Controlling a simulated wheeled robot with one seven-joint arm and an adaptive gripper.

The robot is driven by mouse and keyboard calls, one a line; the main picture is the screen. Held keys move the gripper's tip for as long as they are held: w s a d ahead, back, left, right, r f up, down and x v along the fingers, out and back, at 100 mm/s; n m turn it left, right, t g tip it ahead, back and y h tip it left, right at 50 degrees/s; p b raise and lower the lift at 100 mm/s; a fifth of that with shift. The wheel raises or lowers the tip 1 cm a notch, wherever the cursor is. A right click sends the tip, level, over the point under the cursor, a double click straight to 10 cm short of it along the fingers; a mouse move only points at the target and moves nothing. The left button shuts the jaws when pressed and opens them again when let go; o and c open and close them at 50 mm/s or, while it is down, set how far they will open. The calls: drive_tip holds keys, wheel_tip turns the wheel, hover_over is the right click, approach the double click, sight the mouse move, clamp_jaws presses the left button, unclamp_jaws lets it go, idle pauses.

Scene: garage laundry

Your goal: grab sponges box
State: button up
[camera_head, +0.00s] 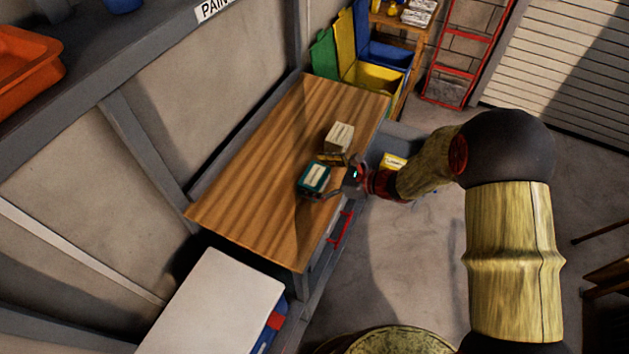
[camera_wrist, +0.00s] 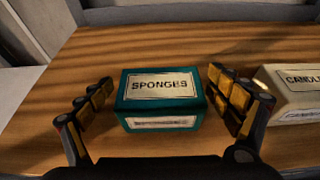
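The sponges box (camera_head: 314,177) is a teal box with a pale label, standing on the wooden workbench (camera_head: 262,150) near its front edge. In the wrist view the sponges box (camera_wrist: 160,99) reads "SPONGES" and stands between my fingers. My gripper (camera_head: 338,178) reaches in over the bench edge from the right. In the wrist view my gripper (camera_wrist: 160,105) is open, one finger on each side of the box, with a visible gap on the left. The right finger is close to the box; I cannot tell whether it touches.
A cream candles box (camera_wrist: 298,92) stands just right of my right finger; it also shows in the head view (camera_head: 339,136). The left part of the bench is clear. A white-topped unit (camera_head: 215,305) stands at the near end, and coloured bins (camera_head: 372,77) stand beyond the far end.

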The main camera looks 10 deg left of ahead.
drive_tip(key=c, duration=1)
drive_tip(key=shift+r, duration=0.1)
drive_tip(key=shift+c, duration=0.3)
